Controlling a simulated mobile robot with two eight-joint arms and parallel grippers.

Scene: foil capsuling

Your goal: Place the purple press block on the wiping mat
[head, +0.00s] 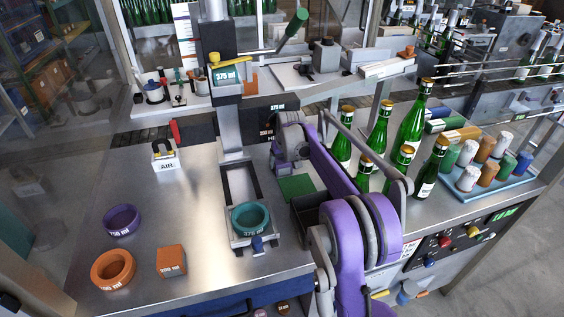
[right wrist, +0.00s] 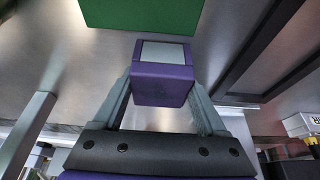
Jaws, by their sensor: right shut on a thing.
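The purple press block (right wrist: 161,84) is between the fingers of my right gripper (right wrist: 162,92) in the right wrist view. Its body is purple with a pale grey face. The fingers are shut on its two sides. A green mat (head: 297,187), which looks like the wiping mat, lies flat on the steel bench in the head view. It also shows in the right wrist view (right wrist: 143,12), just beyond the block with a gap in the picture. In the head view my right arm hides the block. My left gripper is out of view.
A teal ring (head: 251,218) sits in a fixture at left. Green bottles (head: 380,130) stand at right. A purple ring (head: 122,221), an orange ring (head: 113,268) and an orange block (head: 171,261) are at far left.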

